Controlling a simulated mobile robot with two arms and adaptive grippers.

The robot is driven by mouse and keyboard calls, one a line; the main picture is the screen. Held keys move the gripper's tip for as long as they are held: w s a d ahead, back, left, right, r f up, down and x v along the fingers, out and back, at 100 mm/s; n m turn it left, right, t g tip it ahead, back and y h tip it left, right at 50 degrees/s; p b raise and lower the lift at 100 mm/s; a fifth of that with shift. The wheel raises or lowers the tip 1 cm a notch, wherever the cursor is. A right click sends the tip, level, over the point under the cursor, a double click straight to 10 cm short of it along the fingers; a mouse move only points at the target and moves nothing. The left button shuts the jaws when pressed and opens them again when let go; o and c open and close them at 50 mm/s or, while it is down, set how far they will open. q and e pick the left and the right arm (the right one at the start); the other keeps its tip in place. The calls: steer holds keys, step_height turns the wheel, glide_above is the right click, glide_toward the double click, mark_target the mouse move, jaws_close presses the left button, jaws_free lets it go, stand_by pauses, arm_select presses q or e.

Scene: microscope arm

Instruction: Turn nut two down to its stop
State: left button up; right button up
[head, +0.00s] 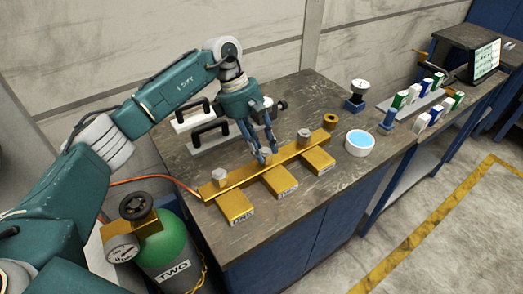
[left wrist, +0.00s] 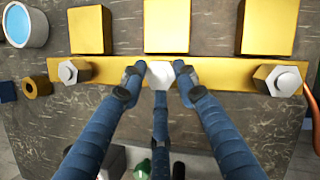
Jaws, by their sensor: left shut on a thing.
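A long brass bar (head: 232,182) lies on the bench with a silver hex nut on each of its three stations. Nut two (left wrist: 160,75) is the middle one, between my left gripper's fingers. My left gripper (head: 266,157) points down over the bar and is shut on nut two, with fingertips on its sides in the left wrist view (left wrist: 158,73). The fingers partly cover the nut in the head view. Nut one (head: 219,174) and nut three (head: 304,135) stand to either side, clear of the fingers. My right gripper does not show.
Brass blocks (head: 236,206) jut from the bar's front. A brass ring (head: 330,121) and a white round dish (head: 359,143) are at its right end. Black-handled items (head: 210,134) stand behind. A green gas cylinder (head: 164,244) is beside the bench. The bench front right is clear.

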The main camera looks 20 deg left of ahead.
arm_select(q)
steer(key=shift+d+r, duration=0.2)
steer(key=shift+d, duration=0.15)
steer(key=o, duration=1.1)
steer(key=shift+s+d, duration=0.1)
steer(key=shift+d, duration=0.05)
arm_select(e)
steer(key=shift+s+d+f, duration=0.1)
arm_select(q)
steer(key=shift+a+r, duration=0.15)
steer(key=shift+a, duration=0.15)
steer(key=v, duration=1.1)
steer(key=shift+r, duration=0.35)
